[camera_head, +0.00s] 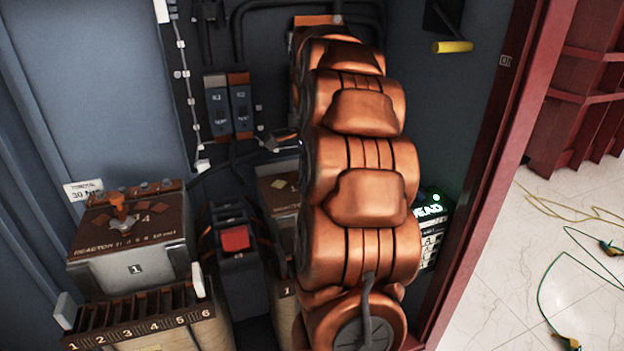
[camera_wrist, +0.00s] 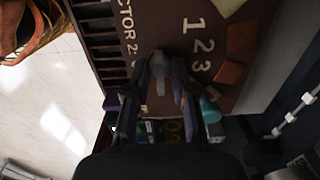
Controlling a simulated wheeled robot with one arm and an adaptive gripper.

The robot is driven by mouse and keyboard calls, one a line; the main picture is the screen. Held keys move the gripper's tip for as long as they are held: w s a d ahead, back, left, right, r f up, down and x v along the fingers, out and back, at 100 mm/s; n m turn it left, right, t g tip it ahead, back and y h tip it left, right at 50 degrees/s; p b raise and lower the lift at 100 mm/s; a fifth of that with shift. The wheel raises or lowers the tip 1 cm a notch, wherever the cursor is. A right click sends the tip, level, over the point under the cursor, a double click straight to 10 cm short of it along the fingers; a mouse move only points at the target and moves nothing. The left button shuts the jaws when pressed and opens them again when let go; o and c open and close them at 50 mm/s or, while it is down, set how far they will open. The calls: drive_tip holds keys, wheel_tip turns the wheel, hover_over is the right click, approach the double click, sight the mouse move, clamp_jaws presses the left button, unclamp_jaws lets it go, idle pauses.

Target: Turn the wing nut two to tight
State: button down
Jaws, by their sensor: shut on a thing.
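In the wrist view, my gripper (camera_wrist: 161,82) reaches over the brown top plate of the reactor marked 2 (camera_wrist: 150,30). Its fingers are shut on a small grey piece, wing nut two (camera_wrist: 158,64). The fingers hide most of the nut, so its turn angle and tightness are not clear. Printed numbers 1, 2, 3 lie to its right. In the head view, my orange arm hides the gripper and the nut.
A red button (camera_head: 235,239) sits on a dark box between the reactors. A slotted terminal strip (camera_head: 135,318) is in front of reactor 1. A lit green sign (camera_head: 431,206) and a yellow handle (camera_head: 452,46) are to the right of my arm. Cables lie on the floor outside the cabinet.

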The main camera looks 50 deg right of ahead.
drive_tip(key=c, duration=1.3)
unclamp_jaws()
drive_tip(key=shift+r, duration=0.1)
drive_tip(key=shift+r, duration=3.65)
drive_tip(key=shift+a, duration=0.1)
